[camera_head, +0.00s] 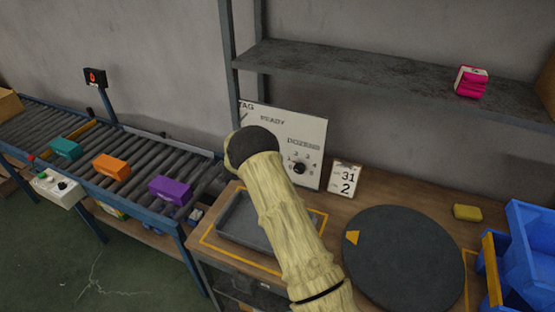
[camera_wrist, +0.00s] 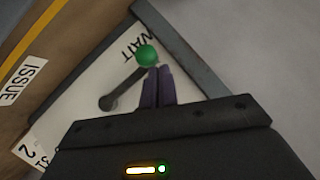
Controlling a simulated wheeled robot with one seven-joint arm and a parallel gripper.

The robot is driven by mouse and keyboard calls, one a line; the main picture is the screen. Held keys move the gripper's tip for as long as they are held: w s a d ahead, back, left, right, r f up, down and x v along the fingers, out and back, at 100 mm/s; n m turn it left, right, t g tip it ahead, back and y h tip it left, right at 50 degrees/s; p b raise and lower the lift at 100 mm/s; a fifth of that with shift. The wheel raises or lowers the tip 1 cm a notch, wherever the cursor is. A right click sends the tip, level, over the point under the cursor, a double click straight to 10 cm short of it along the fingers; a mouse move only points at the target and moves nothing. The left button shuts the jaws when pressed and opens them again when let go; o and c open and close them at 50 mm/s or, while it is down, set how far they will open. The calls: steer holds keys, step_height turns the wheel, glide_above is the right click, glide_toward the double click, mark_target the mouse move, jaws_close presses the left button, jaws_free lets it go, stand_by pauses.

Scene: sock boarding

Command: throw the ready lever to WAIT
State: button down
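The ready lever shows in the wrist view as a grey arm (camera_wrist: 124,86) with a green ball knob (camera_wrist: 146,55). Its knob end lies close beside the printed word WAIT (camera_wrist: 128,45) on the white panel (camera_wrist: 85,120). My gripper (camera_wrist: 157,70) has its two dark purple fingers together, with no visible gap. Their tips are right beside the knob; I cannot tell whether they touch it. In the head view the white panel (camera_head: 312,130) reads READY and DOZENS, but my arm hides the lever and my gripper.
A grey tray (camera_head: 233,226) and a dark round turntable (camera_head: 372,250) are on the bench. A card reading 31 and 2 (camera_head: 344,180) stands beside the panel. A grey shelf (camera_head: 330,68) overhangs the bench. A roller conveyor (camera_head: 130,150) with coloured boxes runs at left; blue bins (camera_head: 528,245) stand at right.

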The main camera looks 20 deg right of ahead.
steer(key=shift+s+a+f, duration=0.1)
steer(key=shift+a+f, duration=0.15)
steer(key=shift+a, duration=0.2)
steer(key=s+a+r, duration=0.3)
steer(key=s+r, duration=0.3)
steer(key=r, duration=0.5)
steer(key=shift+s, duration=0.4)
